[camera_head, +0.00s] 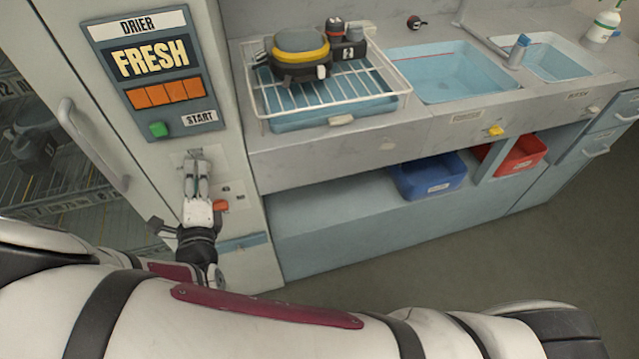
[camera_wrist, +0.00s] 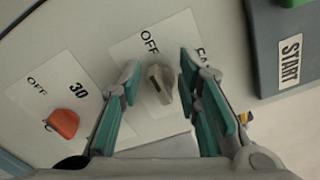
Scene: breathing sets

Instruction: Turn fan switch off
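The fan switch is a small grey-beige knob (camera_wrist: 160,88) on a white plate marked "OFF", with a partly hidden "FA…" label, in the wrist view. A dark mark shows at its top end, but I cannot tell its exact setting. My gripper (camera_wrist: 159,68) is open, with one teal-padded finger on each side of the knob. Gaps show between the pads and the knob. In the head view my gripper (camera_head: 198,172) is at the drier's front panel, below the "FRESH" display, and hides the knob.
An orange knob (camera_wrist: 62,123) beside "OFF" and "30" markings is left of my gripper in the wrist view. The drier control panel (camera_head: 154,122) has a green start button (camera_head: 158,130). A door handle (camera_head: 92,145) is to the left, and a counter with a wire rack (camera_head: 400,95) to the right.

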